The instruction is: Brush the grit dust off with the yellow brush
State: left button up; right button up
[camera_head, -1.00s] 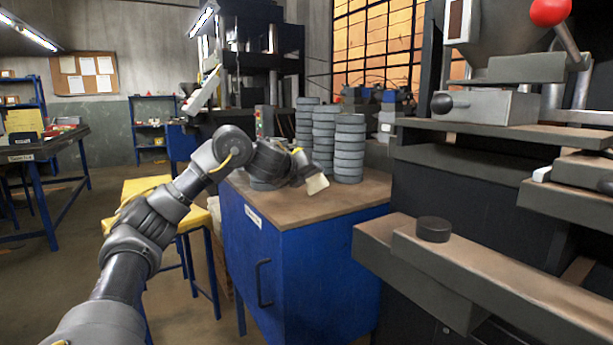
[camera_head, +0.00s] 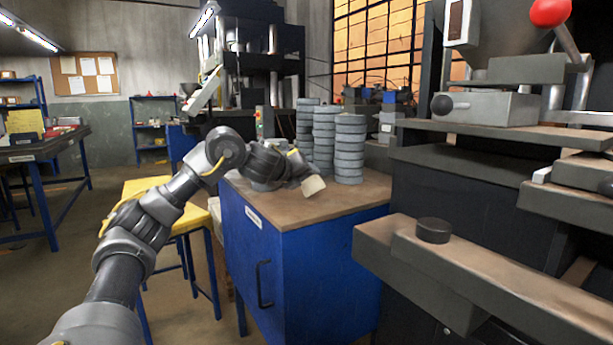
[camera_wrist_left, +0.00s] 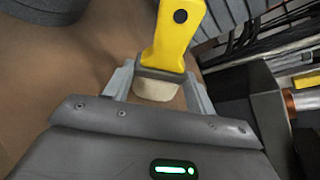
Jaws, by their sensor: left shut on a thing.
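My left gripper (camera_head: 298,172) is shut on the yellow brush, above the brown top of the blue cabinet (camera_head: 330,208). In the head view the pale bristle block of the brush (camera_head: 313,187) points down toward that top near its front; I cannot tell if it touches. In the left wrist view the yellow handle of the brush (camera_wrist_left: 174,40) stands between the fingers, with the pale bristles below. The cabinet top looks brown and dusty, but separate grit cannot be made out. My right gripper is out of view.
Stacks of grey discs (camera_head: 349,150) stand behind the brush on the cabinet top. A press with brown-topped ledges (camera_head: 510,285) fills the right, with a dark puck (camera_head: 433,229) on one ledge. A yellow-topped stool (camera_head: 190,218) stands left of the cabinet.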

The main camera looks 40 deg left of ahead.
aim_at(316, 178)
pick_arm(q)
jog(key=shift+s+a, duration=0.15)
jog(key=shift+s, duration=0.35)
jog(key=shift+s+a, duration=0.15)
jog(key=shift+s, duration=0.35)
jog(key=shift+s+a, duration=0.3)
jog(key=shift+s, duration=0.55)
jog(key=shift+s+a, duration=0.25)
jog(key=shift+s, duration=0.6)
jog(key=shift+s+d+p, duration=0.15)
jog(key=shift+d+p, duration=0.6)
jog(key=shift+w+d+p, duration=0.3)
jog(key=shift+w+p, duration=0.15)
jog(key=shift+w, duration=0.5)
jog(key=shift+w+d+p, duration=0.3)
jog(key=shift+w+p, duration=0.15)
jog(key=shift+w, duration=0.55)
jog(key=shift+w+d+p, duration=0.3)
jog(key=shift+w+p, duration=0.15)
jog(key=shift+w, duration=0.5)
jog(key=shift+w+d, duration=0.1)
jog(key=shift+w, duration=0.35)
jog(key=shift+s+d+r+p, duration=0.1)
jog(key=shift+s+d+p, duration=0.1)
jog(key=shift+d+p, duration=0.55)
jog(key=shift+s+a, duration=0.3)
jog(key=shift+s, duration=0.55)
jog(key=shift+s+a, duration=0.25)
jog(key=shift+s, duration=0.6)
